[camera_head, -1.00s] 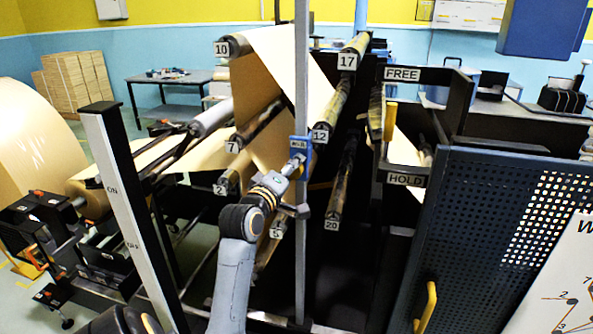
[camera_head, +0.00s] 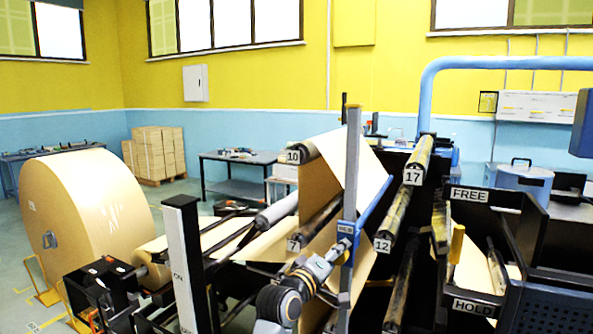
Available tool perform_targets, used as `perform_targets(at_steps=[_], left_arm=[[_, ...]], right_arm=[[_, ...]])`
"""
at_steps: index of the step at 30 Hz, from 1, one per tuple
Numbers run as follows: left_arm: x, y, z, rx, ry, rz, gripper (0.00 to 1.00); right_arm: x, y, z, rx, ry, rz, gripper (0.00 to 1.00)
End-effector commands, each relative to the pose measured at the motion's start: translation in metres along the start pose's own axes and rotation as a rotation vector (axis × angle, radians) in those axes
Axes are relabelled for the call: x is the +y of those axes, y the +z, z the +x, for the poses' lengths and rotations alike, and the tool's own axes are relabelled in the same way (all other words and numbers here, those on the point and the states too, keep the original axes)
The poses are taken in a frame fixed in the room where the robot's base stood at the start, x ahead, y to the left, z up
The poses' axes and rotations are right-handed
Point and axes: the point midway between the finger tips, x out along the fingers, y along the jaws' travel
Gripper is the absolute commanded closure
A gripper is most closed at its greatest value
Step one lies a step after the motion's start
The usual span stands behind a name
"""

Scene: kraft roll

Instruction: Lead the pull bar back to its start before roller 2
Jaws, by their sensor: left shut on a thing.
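The pull bar (camera_head: 374,208) is a blue bar with a small labelled plate at its near end, beside the grey upright post (camera_head: 352,160). My left gripper (camera_head: 337,251) is shut on its near end. Kraft web (camera_head: 322,183) hangs close behind the bar, over roller 10 (camera_head: 308,151); whether it is fixed to the bar I cannot tell. Roller 7 (camera_head: 318,222) lies left of the bar, roller 12 (camera_head: 398,225) and roller 17 (camera_head: 420,155) right of it. The label of roller 2 does not show. My right gripper is not in view.
A large kraft roll (camera_head: 90,215) stands at the left. A black and white ON/OFF post (camera_head: 185,265) rises in front of the machine. A frame marked FREE and HOLD with a yellow handle (camera_head: 457,243) stands at the right. A dark workbench (camera_head: 240,157) is behind.

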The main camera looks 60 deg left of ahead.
Motion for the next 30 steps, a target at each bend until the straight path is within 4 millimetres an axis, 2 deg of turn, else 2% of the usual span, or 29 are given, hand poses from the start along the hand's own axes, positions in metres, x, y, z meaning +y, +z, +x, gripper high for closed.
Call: perform_targets(at_steps=[1, 2, 30], left_arm=[[0.012, -0.013, -0.001, 0.005, -0.001, 0.004, 1.00], [0.014, -0.017, -0.001, 0.004, 0.000, 0.004, 1.00], [0.089, -0.142, -0.014, 0.007, 0.002, 0.003, 1.00]], right_arm=[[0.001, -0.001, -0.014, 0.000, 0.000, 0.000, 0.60], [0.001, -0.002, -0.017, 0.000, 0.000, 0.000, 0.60], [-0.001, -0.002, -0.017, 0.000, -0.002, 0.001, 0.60]])
